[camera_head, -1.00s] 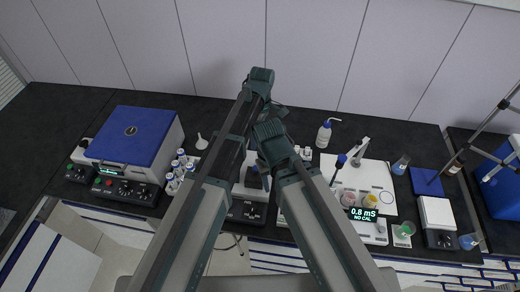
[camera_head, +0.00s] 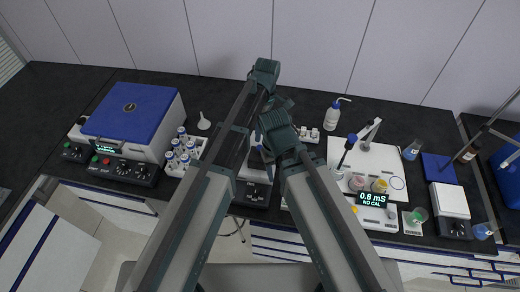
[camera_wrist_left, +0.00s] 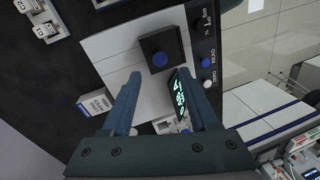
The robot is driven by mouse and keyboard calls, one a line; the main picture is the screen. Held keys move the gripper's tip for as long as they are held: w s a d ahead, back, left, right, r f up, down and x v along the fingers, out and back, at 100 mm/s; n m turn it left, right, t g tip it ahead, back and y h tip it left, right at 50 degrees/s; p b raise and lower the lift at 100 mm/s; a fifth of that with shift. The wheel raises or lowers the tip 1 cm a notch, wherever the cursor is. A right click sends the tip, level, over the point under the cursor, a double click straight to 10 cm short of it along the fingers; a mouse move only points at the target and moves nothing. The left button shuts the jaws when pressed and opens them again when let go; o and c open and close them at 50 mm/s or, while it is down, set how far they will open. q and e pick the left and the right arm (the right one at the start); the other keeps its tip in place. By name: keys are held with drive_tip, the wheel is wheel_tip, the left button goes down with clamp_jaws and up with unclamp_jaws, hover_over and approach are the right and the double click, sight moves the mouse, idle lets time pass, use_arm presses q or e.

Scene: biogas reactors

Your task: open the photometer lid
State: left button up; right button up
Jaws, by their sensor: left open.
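The photometer (camera_wrist_left: 120,45) is a white box with a black front panel and a lit green display (camera_wrist_left: 179,95). Its lid (camera_wrist_left: 160,45) is a black square block with a blue knob, lying flat on the white top; it looks closed. In the head view the photometer (camera_head: 251,176) is partly hidden behind my arms. My left gripper (camera_wrist_left: 158,84) is open and empty, its two fingers pointing at the photometer just short of the lid in the wrist picture. Whether they touch anything cannot be told.
A blue-lidded centrifuge (camera_head: 130,115) and a rack of vials (camera_head: 183,152) stand to the left. A wash bottle (camera_head: 333,115) and a white meter station (camera_head: 372,165) with cups stand to the right. A small labelled box (camera_wrist_left: 95,102) lies beside the photometer.

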sight(259, 155)
use_arm(q)
drive_tip(key=f+b, duration=0.1)
drive_tip(key=f, duration=0.1)
drive_tip(key=f+b, duration=0.2)
drive_tip(key=s+f+b, duration=0.1)
drive_tip(key=f+b, duration=0.1)
drive_tip(key=shift+a+f, duration=0.25)
clamp_jaws()
idle(1.2)
